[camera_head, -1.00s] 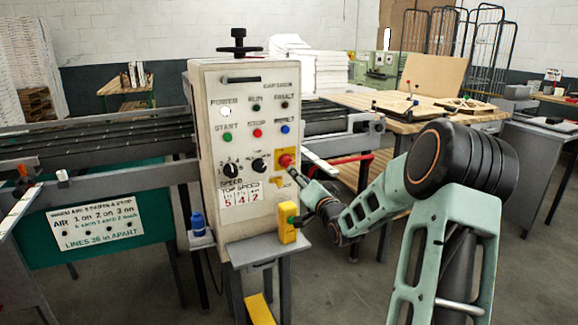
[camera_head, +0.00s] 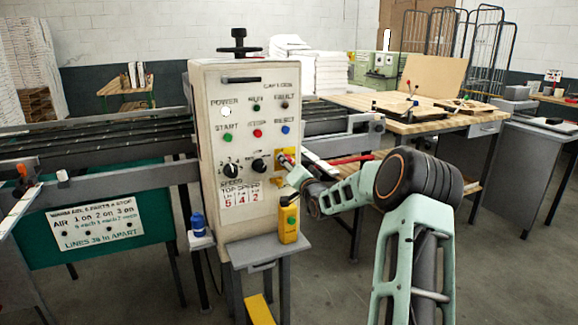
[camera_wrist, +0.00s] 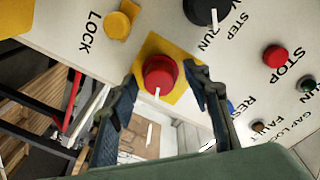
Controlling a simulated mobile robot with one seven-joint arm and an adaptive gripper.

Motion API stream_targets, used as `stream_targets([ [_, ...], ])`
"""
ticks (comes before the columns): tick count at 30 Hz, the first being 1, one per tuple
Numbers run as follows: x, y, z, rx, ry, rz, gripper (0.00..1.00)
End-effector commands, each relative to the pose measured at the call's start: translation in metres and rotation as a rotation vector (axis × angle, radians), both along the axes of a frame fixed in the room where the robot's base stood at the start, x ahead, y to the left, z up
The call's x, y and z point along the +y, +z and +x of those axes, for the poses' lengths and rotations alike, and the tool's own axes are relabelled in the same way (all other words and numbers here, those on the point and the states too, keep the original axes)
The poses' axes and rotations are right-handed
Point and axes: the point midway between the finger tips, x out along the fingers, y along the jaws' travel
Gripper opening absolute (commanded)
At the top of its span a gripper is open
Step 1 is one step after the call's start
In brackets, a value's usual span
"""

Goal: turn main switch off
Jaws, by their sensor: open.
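The main switch looks to be a red rotary knob (camera_wrist: 160,72) with a white pointer line, on a square yellow plate (camera_wrist: 178,97) on the control panel's face. In the wrist view, my gripper (camera_wrist: 161,77) is open, with one finger on each side of the knob. Gaps show between the fingers and the knob, and I cannot tell whether either touches. In the head view, my gripper (camera_head: 289,164) is at the panel's right edge and hides most of the knob. The yellow plate also shows there (camera_head: 278,157).
The cream control panel (camera_head: 233,110) carries several buttons and two black dials. A yellow lock knob (camera_wrist: 117,25) is beside the switch. A wooden table (camera_head: 420,118) is behind on the right.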

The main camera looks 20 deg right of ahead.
Motion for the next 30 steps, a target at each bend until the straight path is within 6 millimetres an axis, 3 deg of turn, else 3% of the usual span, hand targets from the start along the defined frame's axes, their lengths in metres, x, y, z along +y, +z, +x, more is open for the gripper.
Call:
stream_targets([
  [7, 0.0002, -0.0002, 0.0002, 0.000, 0.000, 0.000, 0.42],
  [18, 0.0002, -0.0001, 0.0000, 0.000, 0.000, 0.000, 0.02],
  [30, 0.0008, -0.0037, 0.0003, -0.004, 0.001, -0.085, 0.02],
])
